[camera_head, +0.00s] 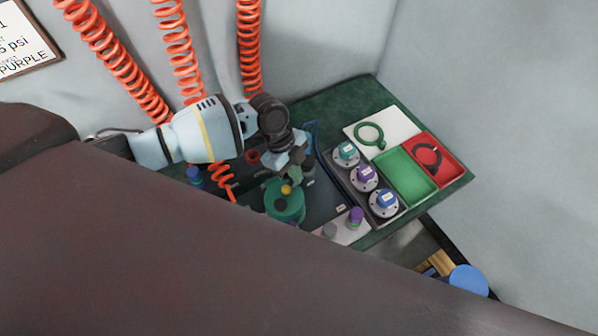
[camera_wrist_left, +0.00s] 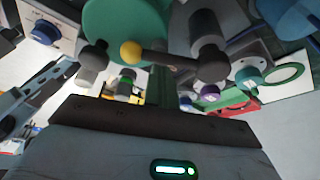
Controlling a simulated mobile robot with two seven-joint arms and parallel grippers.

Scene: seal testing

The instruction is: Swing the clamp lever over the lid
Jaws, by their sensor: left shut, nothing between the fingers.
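The round green lid (camera_head: 285,207) sits on the work table, below my left gripper in the head view. It also shows at the top of the left wrist view (camera_wrist_left: 122,22). The clamp lever (camera_wrist_left: 168,60) is a dark bar with a yellow knob (camera_head: 286,189). In the left wrist view it runs from a dark pivot (camera_wrist_left: 211,66) by a grey post to the knob, which overlaps the lid's edge. My left gripper (camera_head: 294,172) is shut and empty, just above the knob in the head view. Whether it touches the lever is unclear. My right gripper is not in view.
Right of the lid stands a rack (camera_head: 348,184) with teal, purple and blue-topped parts. Beyond are a white panel with a green ring (camera_head: 370,135), an empty green tray (camera_head: 404,177) and a red tray (camera_head: 448,160) holding a dark ring. Orange coiled hoses (camera_head: 178,50) hang behind.

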